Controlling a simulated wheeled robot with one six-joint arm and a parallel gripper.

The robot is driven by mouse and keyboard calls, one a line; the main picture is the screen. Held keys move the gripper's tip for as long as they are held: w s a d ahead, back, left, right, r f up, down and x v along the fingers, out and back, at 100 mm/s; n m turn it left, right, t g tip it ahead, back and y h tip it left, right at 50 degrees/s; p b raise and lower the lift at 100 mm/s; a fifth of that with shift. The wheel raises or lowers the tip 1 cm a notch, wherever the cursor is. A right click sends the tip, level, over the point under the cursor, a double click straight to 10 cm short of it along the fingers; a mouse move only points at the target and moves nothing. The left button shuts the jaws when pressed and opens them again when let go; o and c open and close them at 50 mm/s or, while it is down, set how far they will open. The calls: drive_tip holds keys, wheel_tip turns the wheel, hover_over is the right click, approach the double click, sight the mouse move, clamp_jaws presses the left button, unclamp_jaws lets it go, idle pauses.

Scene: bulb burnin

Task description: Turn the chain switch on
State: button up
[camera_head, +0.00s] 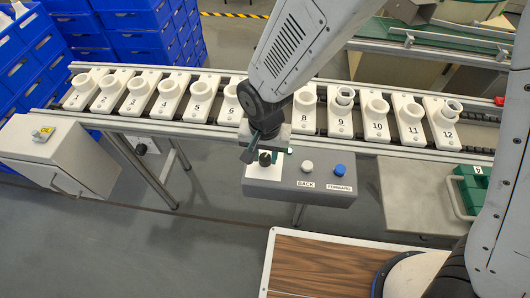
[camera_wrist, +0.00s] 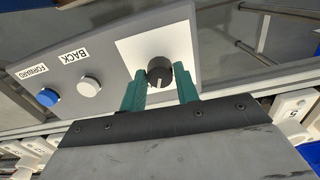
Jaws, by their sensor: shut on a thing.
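The switch is a black rotary knob (camera_wrist: 159,70) on a white square plate (camera_wrist: 190,32), set in a grey control box (camera_wrist: 120,40). In the head view the knob (camera_head: 265,159) shows at the box's left end, partly under my gripper (camera_head: 266,151). In the wrist view my gripper (camera_wrist: 160,80) has its two green fingers on either side of the knob, shut on it. A light pointer mark shows on the knob's face. Any label for the knob is not visible.
A white BACK button (camera_head: 307,166) and a blue FORWARD button (camera_head: 339,170) sit beside the knob on the same box. Behind is a conveyor (camera_head: 300,140) with numbered white holders. A grey box (camera_head: 62,152) stands left, and a green case (camera_head: 470,190) lies right.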

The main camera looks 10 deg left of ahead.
sight(265, 157)
drive_tip(key=shift+m, duration=1.1)
drive_tip(key=o, duration=1)
drive_tip(key=shift+c, duration=0.2)
wheel_tip(265, 157, up, 8)
drive_tip(key=shift+f, duration=0.1)
